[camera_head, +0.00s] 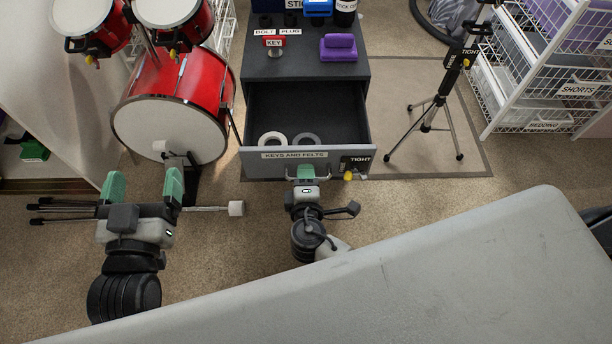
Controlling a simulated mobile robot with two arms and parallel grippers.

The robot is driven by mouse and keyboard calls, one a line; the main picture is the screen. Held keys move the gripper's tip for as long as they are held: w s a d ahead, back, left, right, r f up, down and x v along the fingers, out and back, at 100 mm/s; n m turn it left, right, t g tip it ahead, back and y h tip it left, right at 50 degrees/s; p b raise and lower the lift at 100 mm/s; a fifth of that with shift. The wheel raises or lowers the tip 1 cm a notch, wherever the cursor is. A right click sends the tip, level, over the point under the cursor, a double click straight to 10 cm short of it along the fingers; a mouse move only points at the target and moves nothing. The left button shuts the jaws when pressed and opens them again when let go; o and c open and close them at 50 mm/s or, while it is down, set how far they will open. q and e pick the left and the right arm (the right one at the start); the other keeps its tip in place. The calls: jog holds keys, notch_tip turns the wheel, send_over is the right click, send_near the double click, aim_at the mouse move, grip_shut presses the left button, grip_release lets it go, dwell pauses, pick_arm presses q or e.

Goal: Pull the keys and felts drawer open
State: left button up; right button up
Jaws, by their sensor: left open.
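The keys and felts drawer (332,155) stands pulled out from the dark cabinet (290,68), its inside showing from above. A white ring (272,138) and a grey ring (307,139) lie in it near the front, behind the "KEYS AND FELTS" label. My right gripper (306,172) is at the middle of the drawer's front face, its green fingertip against the handle area. The handle is mostly hidden, and I cannot see whether the fingers are closed on it. My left gripper (143,187) is open and empty above the carpet, left of the drawer.
A red drum kit (180,95) stands left of the cabinet, its beater pedal near my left gripper. A black tripod stand (436,105) and white wire baskets (540,75) are at the right. A purple block (339,48) sits on the cabinet top.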

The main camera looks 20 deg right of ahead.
pick_arm(q)
jog(key=f+g, duration=0.1)
jog(key=s+f+g+y+p, duration=0.1)
jog(key=f+g, duration=0.1)
jog(key=a+f+g, duration=0.1)
jog(key=f, duration=0.1)
jog(key=shift+s+a+y+p, duration=0.1)
jog(key=shift+s+y+p, duration=0.05)
jog(key=shift+y+p, duration=0.2)
pick_arm(e)
jog(key=v, duration=1.1)
jog(key=shift+w, duration=0.15)
